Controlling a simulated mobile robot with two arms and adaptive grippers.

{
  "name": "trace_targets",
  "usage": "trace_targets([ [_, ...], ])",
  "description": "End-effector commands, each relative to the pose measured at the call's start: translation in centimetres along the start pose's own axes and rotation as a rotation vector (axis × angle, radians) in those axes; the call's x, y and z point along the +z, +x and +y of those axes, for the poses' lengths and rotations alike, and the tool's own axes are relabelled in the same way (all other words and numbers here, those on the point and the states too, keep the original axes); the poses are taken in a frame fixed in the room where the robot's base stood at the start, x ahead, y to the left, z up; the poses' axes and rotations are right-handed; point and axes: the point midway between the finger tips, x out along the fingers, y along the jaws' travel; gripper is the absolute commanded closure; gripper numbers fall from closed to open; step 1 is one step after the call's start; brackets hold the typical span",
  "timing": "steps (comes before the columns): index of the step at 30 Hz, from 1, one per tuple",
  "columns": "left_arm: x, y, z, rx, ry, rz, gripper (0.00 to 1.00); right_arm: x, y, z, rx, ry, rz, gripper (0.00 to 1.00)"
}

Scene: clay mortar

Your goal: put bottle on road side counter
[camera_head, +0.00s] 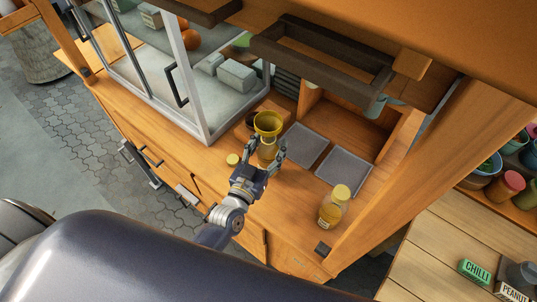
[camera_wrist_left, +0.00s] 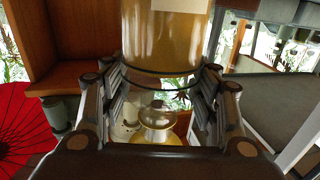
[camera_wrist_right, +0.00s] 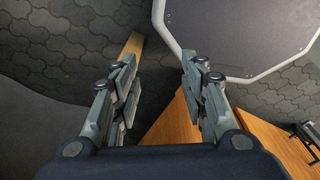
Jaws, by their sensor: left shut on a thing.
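My left gripper (camera_head: 264,149) is shut on an amber bottle (camera_head: 267,148) with a wide yellow top (camera_head: 267,122), over the wooden counter (camera_head: 290,203). I cannot tell whether the bottle touches the counter. In the left wrist view the amber body of the bottle (camera_wrist_left: 168,40) fills the top, between the fingers of the left gripper (camera_wrist_left: 165,82). A second bottle (camera_head: 331,211) with a yellow lid stands upright near the counter's front right. My right gripper (camera_wrist_right: 159,65) is open and empty in the right wrist view, above paving and a wooden edge; the head view does not show it.
Two grey trays (camera_head: 343,172) lie on the counter right of the left gripper. A small yellow-lidded jar (camera_head: 233,159) stands at its left. A glass display case (camera_head: 215,85) stands behind left, and a dark wooden shelf (camera_head: 310,62) overhangs the back. Counter space is clear left of the second bottle.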

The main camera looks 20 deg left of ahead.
Motion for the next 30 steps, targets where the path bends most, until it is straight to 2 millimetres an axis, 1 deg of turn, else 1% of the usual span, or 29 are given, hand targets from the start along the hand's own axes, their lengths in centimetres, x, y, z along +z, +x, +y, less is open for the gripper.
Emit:
trace_targets([
  [10, 3.2, 0.0, 0.0, 0.0, 0.001, 0.003, 1.0, 0.5, 3.5, 1.2, 0.014, -0.002, -0.002, 0.6],
  [20, 3.3, 0.0, 0.0, -0.001, 0.001, 0.003, 1.0, 0.7, 3.6, 1.4, 0.017, 0.0, -0.006, 0.6],
  [26, 3.9, 0.0, 0.0, -0.001, 0.002, 0.004, 1.0, 0.7, 4.0, 1.4, 0.016, 0.0, -0.006, 0.6],
  [27, 4.0, -0.1, 0.0, 0.0, 0.002, 0.0, 0.4, 0.7, 4.0, 1.4, 0.016, 0.0, -0.006, 0.6],
  [29, 4.0, -0.1, 0.0, 0.0, 0.002, 0.0, 0.26, 0.7, 4.0, 1.4, 0.016, 0.0, -0.006, 0.6],
  [30, 4.0, -0.1, 0.0, 0.0, 0.002, 0.0, 0.24, 0.8, 4.0, 1.4, 0.016, 0.0, -0.007, 0.6],
])
